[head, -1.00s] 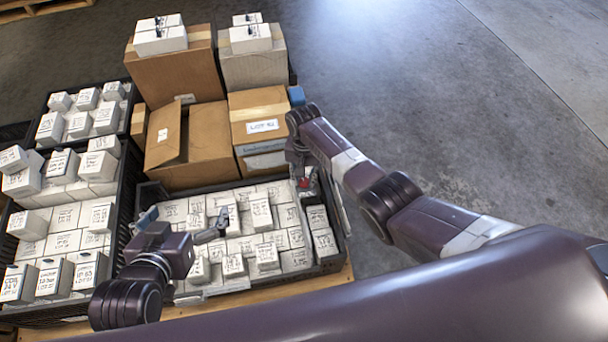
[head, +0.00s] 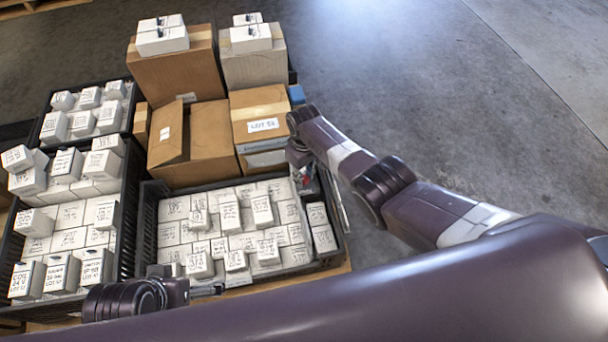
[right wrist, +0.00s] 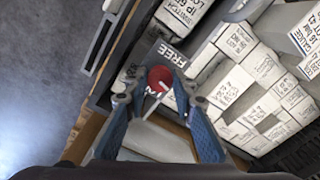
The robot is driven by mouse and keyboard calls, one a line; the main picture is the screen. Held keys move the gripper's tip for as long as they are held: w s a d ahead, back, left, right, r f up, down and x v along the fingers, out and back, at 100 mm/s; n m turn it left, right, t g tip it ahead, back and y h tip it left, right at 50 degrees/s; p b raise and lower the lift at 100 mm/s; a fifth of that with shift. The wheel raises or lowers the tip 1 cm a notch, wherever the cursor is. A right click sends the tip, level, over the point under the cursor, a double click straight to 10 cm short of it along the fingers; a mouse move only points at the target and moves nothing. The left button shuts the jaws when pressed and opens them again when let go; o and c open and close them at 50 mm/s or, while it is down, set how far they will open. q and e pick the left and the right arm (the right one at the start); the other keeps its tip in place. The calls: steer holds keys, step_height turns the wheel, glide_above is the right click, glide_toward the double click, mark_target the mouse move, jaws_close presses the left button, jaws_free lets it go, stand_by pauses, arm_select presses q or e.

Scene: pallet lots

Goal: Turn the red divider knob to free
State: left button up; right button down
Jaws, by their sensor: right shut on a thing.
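The red divider knob (right wrist: 160,79) shows in the right wrist view on a dark panel of the crate, with the white word FREE (right wrist: 172,54) just above and right of it. A thin pale bar runs from the knob toward the lower left. My right gripper (right wrist: 158,88) is shut on the knob, one blue finger on each side. In the head view my right gripper (head: 303,176) is at the right part of the front crate (head: 148,215) and mostly covers the knob. My left gripper (head: 180,283) is low at the crate's near edge, its fingers hardly visible.
White labelled boxes (head: 240,216) fill the front crate, with several more right of the divider. Crates of similar boxes stand at the left. Bare concrete floor (head: 430,100) lies to the right.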

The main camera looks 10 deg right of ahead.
mark_target(304, 179)
steer(key=n, duration=1.2)
steer(key=shift+w+n, duration=0.1)
steer(key=shift+n, duration=0.3)
stand_by(0.3)
steer(key=c, duration=1.6)
jaws_free()
steer(key=shift+r, duration=0.1)
step_height(304, 179, up, 12)
